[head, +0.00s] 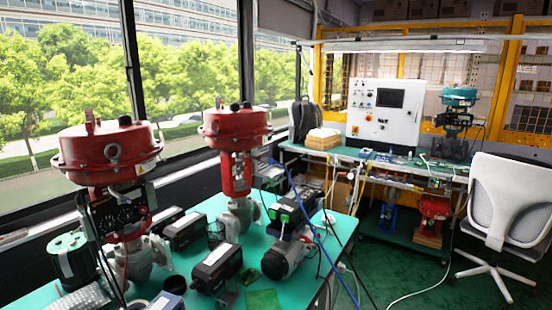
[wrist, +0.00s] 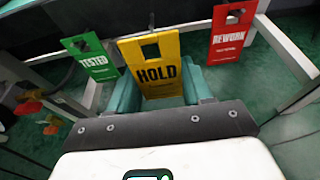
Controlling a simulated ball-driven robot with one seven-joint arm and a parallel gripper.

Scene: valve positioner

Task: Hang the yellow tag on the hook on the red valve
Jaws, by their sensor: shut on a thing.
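In the wrist view my gripper (wrist: 163,92) has its teal fingers on either side of the yellow tag (wrist: 158,78) marked HOLD and is shut on it. The tag has a square hole near its top, and a small dark peg (wrist: 151,20) shows just above it; I cannot tell whether the tag still touches it. In the head view two red valves stand on the near green table: a larger one at left (head: 85,152) and another near the middle (head: 235,122). I cannot make out a hook on either. My gripper is not in the head view.
In the wrist view a green TESTED tag (wrist: 90,58) is left of the yellow tag and a red REWORK tag (wrist: 232,35) is right. In the head view, black devices (head: 216,267) and cables crowd the green table (head: 190,296). A white chair (head: 510,200) stands at right.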

